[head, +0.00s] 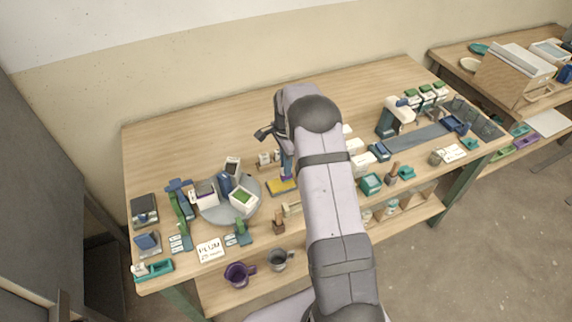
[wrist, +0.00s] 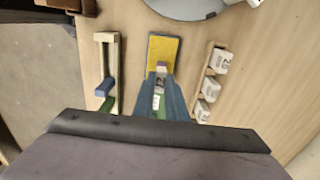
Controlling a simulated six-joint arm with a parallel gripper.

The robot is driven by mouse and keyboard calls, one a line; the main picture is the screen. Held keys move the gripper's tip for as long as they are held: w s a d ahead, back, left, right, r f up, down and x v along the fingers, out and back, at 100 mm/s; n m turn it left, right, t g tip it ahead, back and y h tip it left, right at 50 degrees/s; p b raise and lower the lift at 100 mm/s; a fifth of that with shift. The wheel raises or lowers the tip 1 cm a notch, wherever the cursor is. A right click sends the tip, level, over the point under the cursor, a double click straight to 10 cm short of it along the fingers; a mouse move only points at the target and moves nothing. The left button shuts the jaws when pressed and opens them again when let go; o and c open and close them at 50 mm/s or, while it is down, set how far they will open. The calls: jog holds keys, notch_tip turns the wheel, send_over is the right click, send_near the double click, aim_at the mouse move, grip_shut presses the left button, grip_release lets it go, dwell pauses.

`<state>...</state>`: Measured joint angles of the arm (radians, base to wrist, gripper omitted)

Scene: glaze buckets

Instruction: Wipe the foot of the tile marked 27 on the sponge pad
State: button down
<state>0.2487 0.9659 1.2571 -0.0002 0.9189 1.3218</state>
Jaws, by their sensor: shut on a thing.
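The yellow sponge pad (head: 282,186) lies in a shallow blue tray on the bench, and it also shows in the wrist view (wrist: 164,49). My gripper (head: 286,172) points down at the pad's near part. In the wrist view its blue fingers (wrist: 161,80) are shut on a small tile (wrist: 160,69) with a purplish end and a pale side. The tile's end overlaps the pad's near edge in that view; I cannot tell whether it touches. The number on the held tile is unreadable, and its foot is hidden.
In the wrist view, a wooden rack of white marked tiles (wrist: 207,91) stands right of the pad. A wooden holder with a blue piece (wrist: 105,87) stands left. A round grey turntable (head: 212,214) bearing boxes is left of the pad in the head view.

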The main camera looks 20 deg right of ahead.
jog(key=shift+f+b, duration=0.35)
jog(key=shift+f, duration=0.3)
dwell(1.8)
jog(key=shift+a, duration=0.15)
jog(key=shift+a, duration=0.8)
jog(key=shift+a, duration=0.1)
jog(key=shift+a+r, duration=0.1)
jog(key=shift+a, duration=0.7)
jog(key=shift+d, duration=0.25)
jog(key=shift+d, duration=0.7)
jog(key=shift+d, duration=0.15)
